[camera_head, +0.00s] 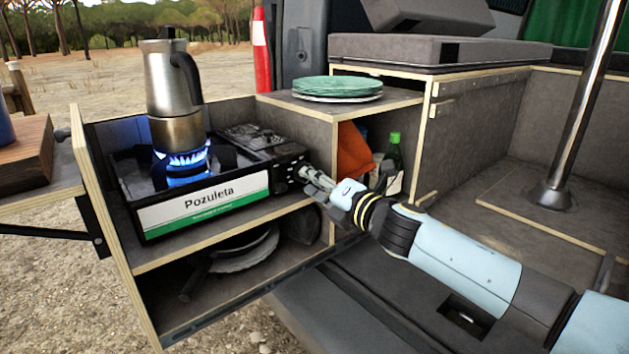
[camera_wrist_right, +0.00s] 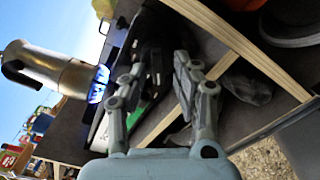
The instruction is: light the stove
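The camping stove (camera_head: 205,200) sits on the upper shelf of the wooden box, with a "Pozuleta" label on its front. A ring of blue flame (camera_head: 183,165) burns on its burner under a metal moka pot (camera_head: 172,85). The flame also shows in the right wrist view (camera_wrist_right: 98,84). The stove's dark control panel (camera_head: 290,170) is at its right end; its knob is hard to make out. My right gripper (camera_head: 306,176) is just right of this panel. In the right wrist view its fingers (camera_wrist_right: 161,68) are apart, with nothing seen held between them. My left gripper is not in view.
Green plates (camera_head: 338,86) are stacked on the shelf top behind the gripper. A green bottle (camera_head: 393,155) and an orange item (camera_head: 353,150) stand in the compartment nearby. Pans (camera_head: 245,250) lie on the lower shelf. A wooden block (camera_head: 22,155) is at far left.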

